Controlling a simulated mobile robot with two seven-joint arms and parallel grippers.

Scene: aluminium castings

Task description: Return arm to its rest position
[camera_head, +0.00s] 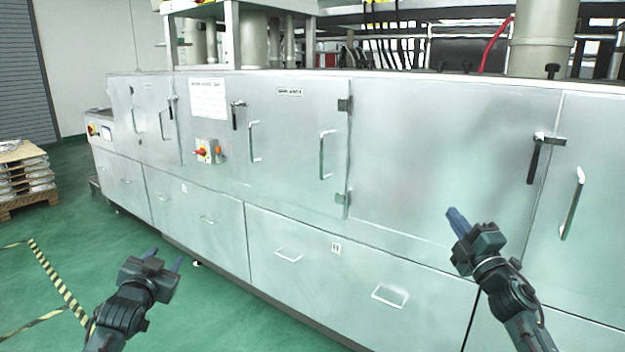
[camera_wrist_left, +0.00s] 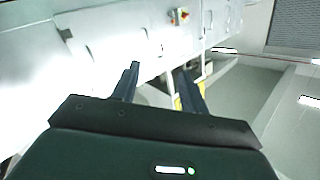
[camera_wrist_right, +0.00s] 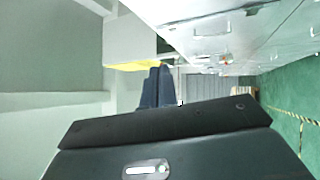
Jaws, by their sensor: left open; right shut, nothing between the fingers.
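My left gripper (camera_head: 164,260) is at the lower left of the head view, above the green floor and in front of the metal cabinet line. Its two dark fingers are apart and empty, as the left wrist view (camera_wrist_left: 158,88) also shows. My right gripper (camera_head: 457,221) is at the right of the head view, in front of a large cabinet door. Its fingers are together with nothing between them, and they also show closed in the right wrist view (camera_wrist_right: 158,88). No gripper appears to hold anything.
A long silver cabinet line (camera_head: 420,150) with doors, handles and drawers runs across the head view. A red and yellow switch box (camera_head: 208,151) sits on its front. A pallet stack (camera_head: 25,175) stands at far left. Yellow-black floor tape (camera_head: 55,285) marks open green floor.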

